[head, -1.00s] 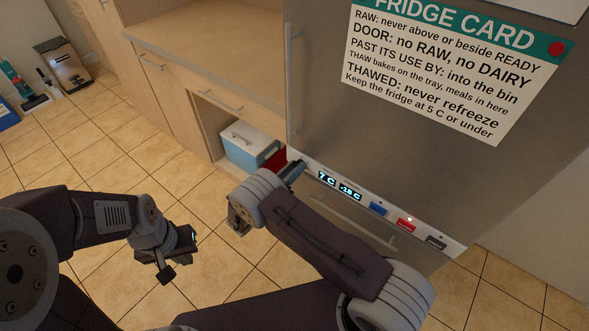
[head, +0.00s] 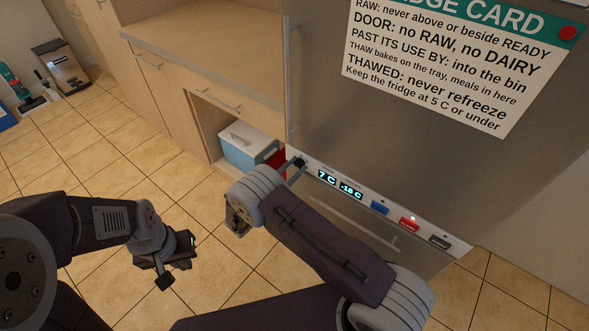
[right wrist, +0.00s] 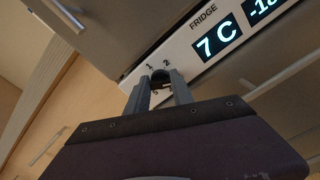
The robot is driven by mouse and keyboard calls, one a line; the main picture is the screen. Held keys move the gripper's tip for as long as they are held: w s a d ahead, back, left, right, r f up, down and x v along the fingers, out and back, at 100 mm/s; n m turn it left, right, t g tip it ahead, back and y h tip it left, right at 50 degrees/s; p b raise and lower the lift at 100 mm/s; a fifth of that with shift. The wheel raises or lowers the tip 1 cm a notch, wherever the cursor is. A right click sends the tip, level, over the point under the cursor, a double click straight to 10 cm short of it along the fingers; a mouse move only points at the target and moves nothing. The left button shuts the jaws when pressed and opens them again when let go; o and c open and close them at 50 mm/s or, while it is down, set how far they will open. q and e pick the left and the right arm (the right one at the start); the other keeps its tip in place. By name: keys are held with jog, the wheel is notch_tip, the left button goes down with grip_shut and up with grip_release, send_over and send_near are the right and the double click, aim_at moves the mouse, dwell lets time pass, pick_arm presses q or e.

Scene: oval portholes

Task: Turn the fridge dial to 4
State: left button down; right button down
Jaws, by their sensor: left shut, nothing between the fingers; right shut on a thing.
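The fridge dial (right wrist: 160,76) is a small dark round knob on the white control strip (right wrist: 185,55), at the left end beside the 7 C readout. The numbers 1 and 2 show above it in the right wrist view; the other marks are mostly hidden by the fingers, and I cannot read the dial's setting. My right gripper (right wrist: 160,88) is shut on the dial, one finger on each side. In the head view this gripper (head: 294,165) is at the strip's left end. My left gripper (head: 172,265) is shut and empty, above the floor at the left.
The strip carries a fridge readout (head: 327,177) of 7 C and a second readout (head: 351,191) of -18 C. Blue (head: 380,208), red (head: 408,224) and dark (head: 440,242) buttons lie to the right. A fridge card (head: 440,75) is on the door. A cool box (head: 242,148) stands left.

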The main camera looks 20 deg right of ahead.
jog(key=m, duration=0.2)
jog(key=m+b, duration=0.1)
jog(key=shift+f+m, duration=0.2)
jog(key=shift+m, duration=0.2)
jog(key=m+b, duration=0.1)
jog(key=m, duration=0.1)
jog(key=shift+s+m+b, duration=0.1)
jog(key=shift+m+b, duration=0.3)
jog(key=m+b, duration=0.3)
jog(key=m, duration=0.2)
jog(key=shift+f, duration=0.1)
jog(key=shift+m, duration=0.4)
jog(key=c, duration=1.1)
grip_release()
